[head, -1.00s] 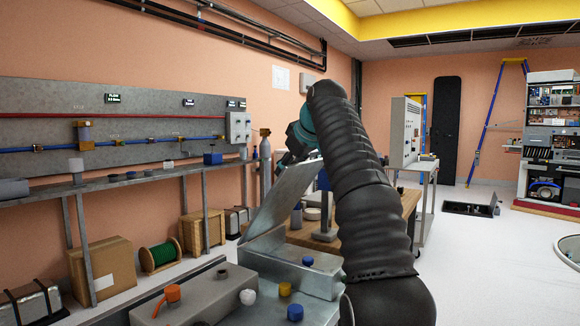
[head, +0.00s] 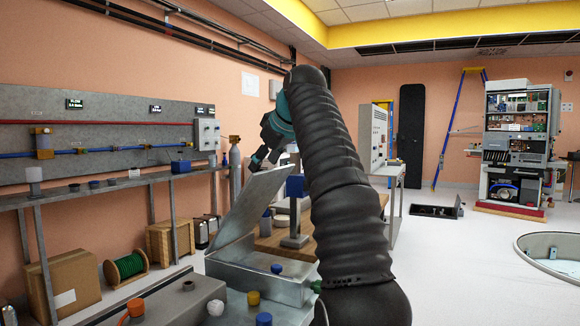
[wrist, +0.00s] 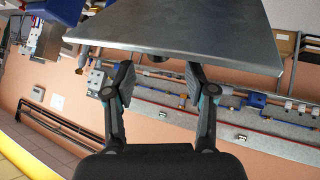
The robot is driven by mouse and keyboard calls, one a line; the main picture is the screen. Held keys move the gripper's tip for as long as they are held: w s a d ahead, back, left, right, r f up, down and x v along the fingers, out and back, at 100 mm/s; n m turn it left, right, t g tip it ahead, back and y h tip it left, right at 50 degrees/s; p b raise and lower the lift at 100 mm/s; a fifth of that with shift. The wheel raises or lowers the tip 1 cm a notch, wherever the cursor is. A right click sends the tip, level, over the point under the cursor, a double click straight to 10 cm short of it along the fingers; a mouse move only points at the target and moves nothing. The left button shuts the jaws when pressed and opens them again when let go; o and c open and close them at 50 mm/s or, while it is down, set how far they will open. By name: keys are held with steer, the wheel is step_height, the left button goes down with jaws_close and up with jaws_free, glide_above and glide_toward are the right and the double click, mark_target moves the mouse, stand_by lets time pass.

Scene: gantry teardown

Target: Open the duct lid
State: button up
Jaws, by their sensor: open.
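The duct lid (head: 254,208) is a flat grey metal plate. In the head view it stands raised and tilted above the open metal duct box (head: 245,277). My gripper (head: 262,158) is at the lid's upper edge, partly hidden by my dark sleeved arm. In the wrist view the lid (wrist: 180,30) fills the top middle, with its edge running across just above my gripper (wrist: 158,82). The two fingers are spread apart with nothing between them. Whether a fingertip touches the lid is unclear.
A grey box with an orange knob (head: 135,308) and coloured caps are at the front, beside the duct. A wooden bench (head: 275,242) stands behind it. A wall shelf with pipes (head: 100,150) is on the left. The floor to the right is open, with a round pit (head: 555,255).

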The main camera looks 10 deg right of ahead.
steer(key=s+d, duration=0.4)
steer(key=s, duration=0.6)
steer(key=shift+s, duration=0.35)
steer(key=shift+f, duration=0.1)
